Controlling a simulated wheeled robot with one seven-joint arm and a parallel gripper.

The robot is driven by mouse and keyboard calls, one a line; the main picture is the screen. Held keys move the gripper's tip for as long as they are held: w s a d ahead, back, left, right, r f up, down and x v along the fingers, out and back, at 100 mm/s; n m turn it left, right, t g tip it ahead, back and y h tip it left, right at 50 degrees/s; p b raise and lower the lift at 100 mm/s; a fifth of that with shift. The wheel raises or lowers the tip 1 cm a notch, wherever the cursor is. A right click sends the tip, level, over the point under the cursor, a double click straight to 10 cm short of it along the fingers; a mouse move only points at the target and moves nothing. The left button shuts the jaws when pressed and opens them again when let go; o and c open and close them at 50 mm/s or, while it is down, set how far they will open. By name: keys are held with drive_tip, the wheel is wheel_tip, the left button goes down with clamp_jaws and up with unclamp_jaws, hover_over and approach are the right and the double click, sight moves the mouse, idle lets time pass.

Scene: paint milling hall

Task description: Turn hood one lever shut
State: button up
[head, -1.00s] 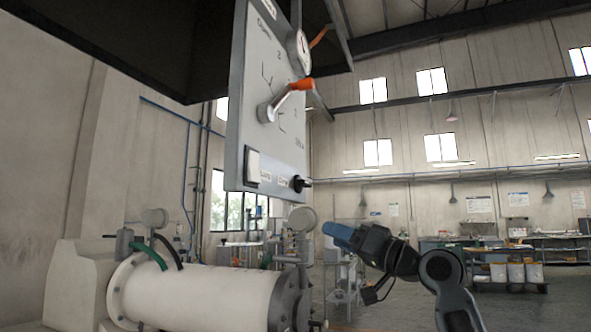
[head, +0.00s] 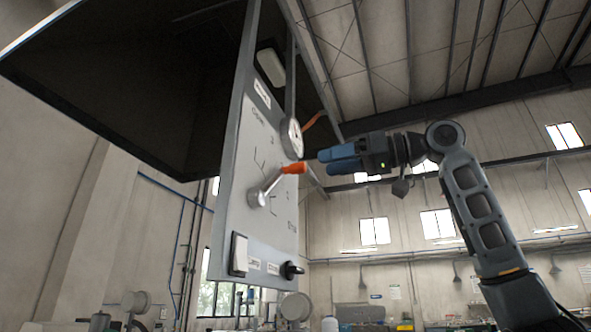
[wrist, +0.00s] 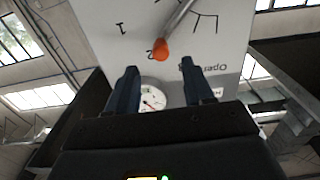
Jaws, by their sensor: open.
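The hood lever (head: 274,184) is a metal arm with an orange tip on a grey panel (head: 235,170) under the dark hood. It slants up and right from its hub. In the wrist view, the panel appears upside down and the orange tip (wrist: 160,49) lies just beyond and between my fingertips, close to the "2" mark. My gripper (head: 322,155) is open and empty, just right of the orange tip in the head view. Its two dark fingers (wrist: 160,78) are apart. I cannot tell whether they touch the lever.
A round gauge (head: 291,138) sits on the panel just above the lever; it also shows between my fingers in the wrist view (wrist: 152,98). A white rocker switch (head: 239,254) and a black knob (head: 291,270) are lower down. Open air lies right of the panel.

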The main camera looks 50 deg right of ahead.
sight(301, 168)
drive_tip(key=shift+p+x, duration=1.1)
drive_tip(key=shift+x, duration=2.75)
clamp_jaws()
